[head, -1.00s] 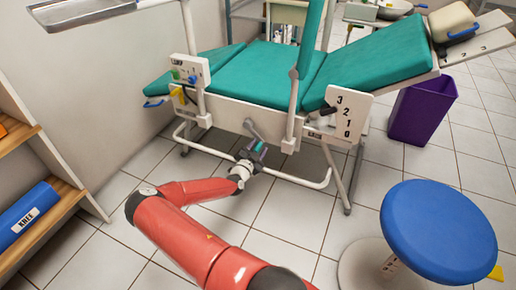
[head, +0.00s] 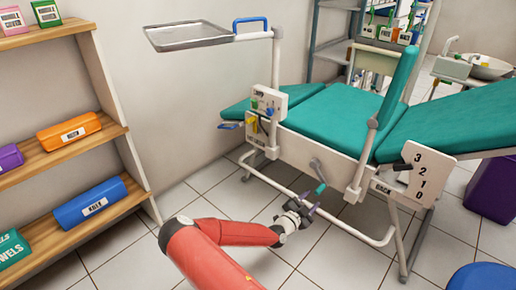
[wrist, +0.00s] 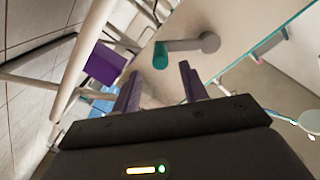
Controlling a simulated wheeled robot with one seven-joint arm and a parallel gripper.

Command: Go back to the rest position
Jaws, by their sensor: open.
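My gripper (head: 309,204) is low in front of the chair's near side, at the end of my red arm. In the wrist view its two dark purple fingers (wrist: 160,82) stand apart with nothing between them. A grey crank lever (head: 317,168) with a teal handle (head: 320,188) is on the chair's side panel, just beyond the fingertips. In the wrist view the teal handle (wrist: 160,55) lies ahead of the fingers and looks clear of them. The dental chair (head: 335,118) has teal cushions and a white frame.
A wooden shelf (head: 75,150) with coloured cases stands at the left. A metal tray (head: 205,38) on a post overhangs the chair's left end. A white frame rail (head: 350,228) runs close to my gripper. A blue stool (head: 482,277) and purple bin (head: 492,190) are at right.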

